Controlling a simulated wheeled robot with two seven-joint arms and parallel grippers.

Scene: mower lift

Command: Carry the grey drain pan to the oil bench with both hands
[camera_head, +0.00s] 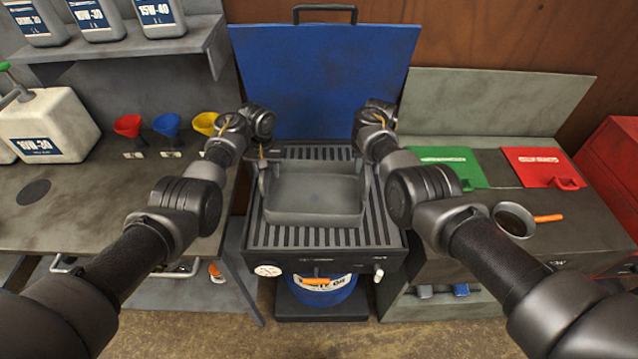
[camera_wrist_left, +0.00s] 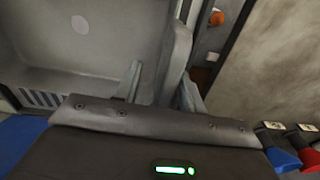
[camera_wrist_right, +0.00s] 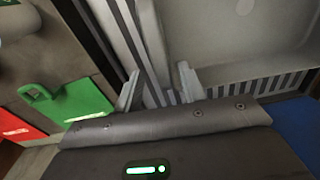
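The grey drain pan (camera_head: 315,195) sits level on a dark slatted grate (camera_head: 325,237), in the middle of the head view. My left gripper (camera_head: 263,163) is at the pan's left wall. In the left wrist view its two fingers (camera_wrist_left: 160,88) stand apart, either side of that wall. My right gripper (camera_head: 364,158) is at the pan's right wall. In the right wrist view its fingers (camera_wrist_right: 160,86) also stand apart with the wall between them. Gaps show between fingers and wall. The left bench (camera_head: 90,215) carries an oil jug and funnels.
A raised blue lid (camera_head: 325,75) stands behind the grate. Red (camera_head: 127,125), blue and yellow funnels and a white oil jug (camera_head: 48,127) are at left. A blue drum (camera_head: 322,290) is below the grate.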

